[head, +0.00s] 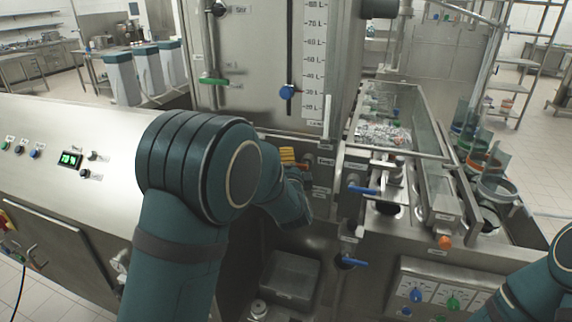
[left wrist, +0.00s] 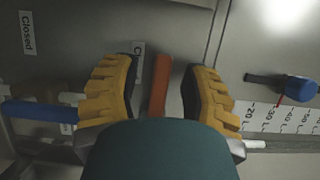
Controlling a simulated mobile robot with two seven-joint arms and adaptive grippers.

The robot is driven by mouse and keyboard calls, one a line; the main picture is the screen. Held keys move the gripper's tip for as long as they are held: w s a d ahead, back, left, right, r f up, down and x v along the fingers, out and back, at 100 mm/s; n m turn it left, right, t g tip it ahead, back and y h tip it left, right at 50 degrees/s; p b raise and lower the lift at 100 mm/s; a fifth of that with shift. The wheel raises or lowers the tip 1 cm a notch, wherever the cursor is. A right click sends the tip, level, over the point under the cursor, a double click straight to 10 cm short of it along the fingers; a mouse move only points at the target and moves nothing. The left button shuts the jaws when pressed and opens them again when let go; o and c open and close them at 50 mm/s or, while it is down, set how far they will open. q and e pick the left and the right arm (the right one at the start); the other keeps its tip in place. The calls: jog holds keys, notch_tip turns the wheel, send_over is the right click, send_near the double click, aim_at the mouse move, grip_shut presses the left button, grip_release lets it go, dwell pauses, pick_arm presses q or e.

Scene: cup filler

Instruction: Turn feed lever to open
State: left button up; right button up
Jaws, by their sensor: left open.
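An orange-red lever (left wrist: 160,84) stands between the two yellow-padded fingers of my left gripper (left wrist: 162,72) in the left wrist view. The gripper is open, with a gap on each side of the lever. A small label, partly covered by a finger, is just left of the lever. In the head view my left gripper (head: 288,156) is at the machine's front panel, below the tank. Only an orange end of the lever (head: 302,167) shows there; my arm hides part of the gripper. My right arm enters at the lower right; its gripper is out of frame.
A blue lever (left wrist: 38,110) lies left of the gripper in the wrist view; a blue level knob (left wrist: 300,88) is at right. In the head view, blue handles (head: 362,190) stick out at right, and a green handle (head: 213,81) is on the tank (head: 250,50).

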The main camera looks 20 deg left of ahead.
pick_arm(q)
grip_shut()
